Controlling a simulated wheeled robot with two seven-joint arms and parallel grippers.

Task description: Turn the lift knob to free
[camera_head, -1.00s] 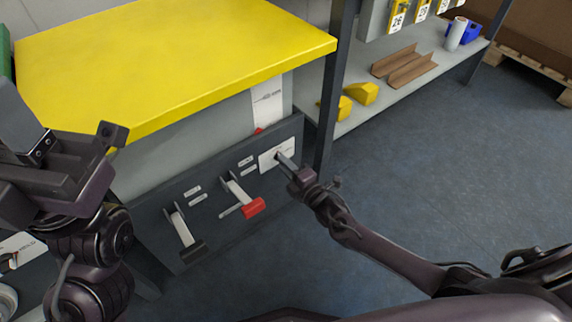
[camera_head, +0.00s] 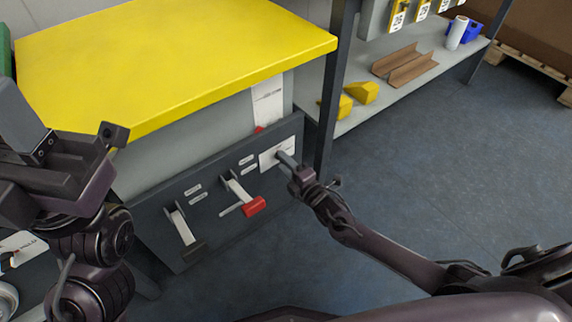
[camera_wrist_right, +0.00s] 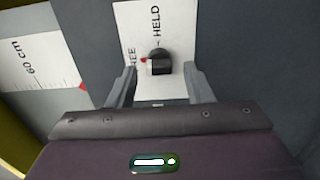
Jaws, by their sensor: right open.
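The lift knob (camera_wrist_right: 160,63) is a small dark knob on a white plate (camera_wrist_right: 170,20) in the right wrist view. A small red mark shows at the knob's left side. My right gripper (camera_wrist_right: 161,72) is open, one finger on each side of the knob; I cannot tell if they touch it.
A 60 cm scale (camera_wrist_right: 42,62) with a red pointer is beside the plate. A dark post (camera_head: 333,100) stands right of the panel. Floor is clear at right.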

